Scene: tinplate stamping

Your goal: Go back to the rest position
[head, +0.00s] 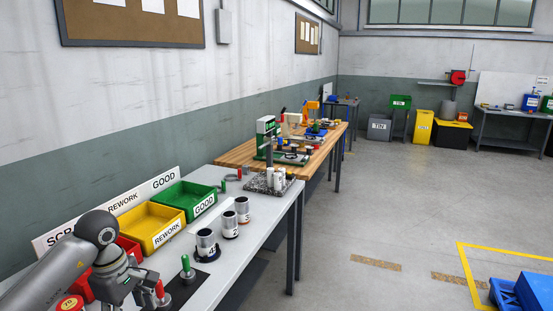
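My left arm comes in from the lower left, and its gripper (148,294) hangs low over the near end of the grey bench (262,222). Its fingers are small and partly cut off by the bottom edge, so I cannot tell whether they are open or shut. A red-topped gauge (161,290) stands right beside the fingers; I cannot tell whether they touch it. A green-topped gauge (187,266) stands upright on a dark base just to the right, apart from the gripper. My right gripper is not in view.
A yellow REWORK bin (151,242), a green GOOD bin (204,206) and a partly hidden red bin (126,246) line the wall side. Several cans, including one on a dark pad (206,243), stand on the bench. The floor (400,215) to the right is mostly clear.

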